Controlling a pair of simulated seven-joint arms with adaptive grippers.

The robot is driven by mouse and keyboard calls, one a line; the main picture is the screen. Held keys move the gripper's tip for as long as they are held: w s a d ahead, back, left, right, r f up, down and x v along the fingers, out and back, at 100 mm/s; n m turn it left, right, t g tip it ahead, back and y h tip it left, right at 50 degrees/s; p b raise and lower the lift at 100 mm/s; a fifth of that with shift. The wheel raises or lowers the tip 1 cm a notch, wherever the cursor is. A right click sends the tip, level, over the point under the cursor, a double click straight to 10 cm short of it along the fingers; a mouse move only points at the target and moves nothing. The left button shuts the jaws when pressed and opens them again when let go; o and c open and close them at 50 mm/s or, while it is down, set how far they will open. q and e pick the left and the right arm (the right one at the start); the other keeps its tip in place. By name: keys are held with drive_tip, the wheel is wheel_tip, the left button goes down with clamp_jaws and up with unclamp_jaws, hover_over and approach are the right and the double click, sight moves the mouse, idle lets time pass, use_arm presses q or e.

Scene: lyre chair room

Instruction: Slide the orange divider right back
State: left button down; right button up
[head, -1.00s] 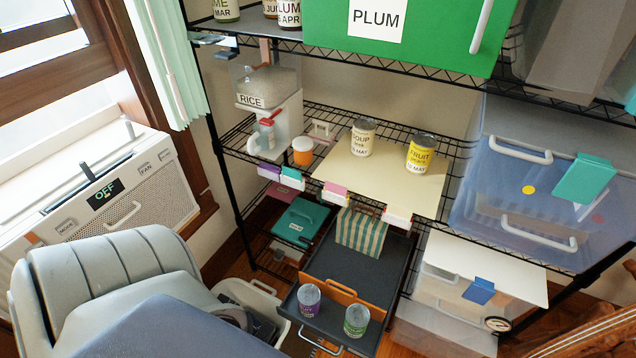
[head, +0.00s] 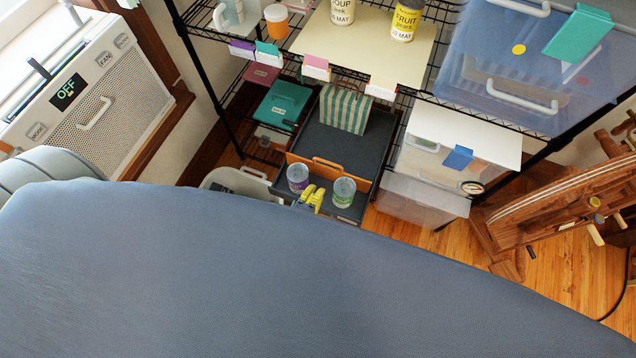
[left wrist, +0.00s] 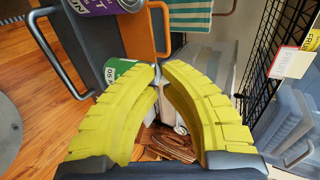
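The orange divider (head: 350,174) stands across the dark pull-out drawer (head: 375,137), with its orange handle on top. A purple-labelled can (head: 298,178) and a green-labelled can (head: 344,191) stand in front of it. A striped bag (head: 345,110) is behind it. My left gripper (head: 313,197) has yellow fingers at the drawer's front, between and in front of the cans. In the left wrist view the fingertips (left wrist: 160,67) meet with nothing seen held. The divider (left wrist: 136,38) and its handle are beyond them, apart. My right gripper is not in view.
Wire shelving surrounds the drawer, with a clear bin (head: 425,180) to its right. A grey bin (head: 240,181) stands low at the left. A blue-grey chair back (head: 250,270) fills the foreground and hides my arm. A wooden loom-like item (head: 570,195) stands at the right.

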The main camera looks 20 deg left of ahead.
use_arm(q)
hover_over(328, 170)
drive_tip(key=s+d, duration=0.1)
drive_tip(key=s, duration=0.3)
wheel_tip(328, 170, down, 4)
drive_tip(key=shift+x, duration=1.05)
drive_tip(key=shift+r, duration=0.1)
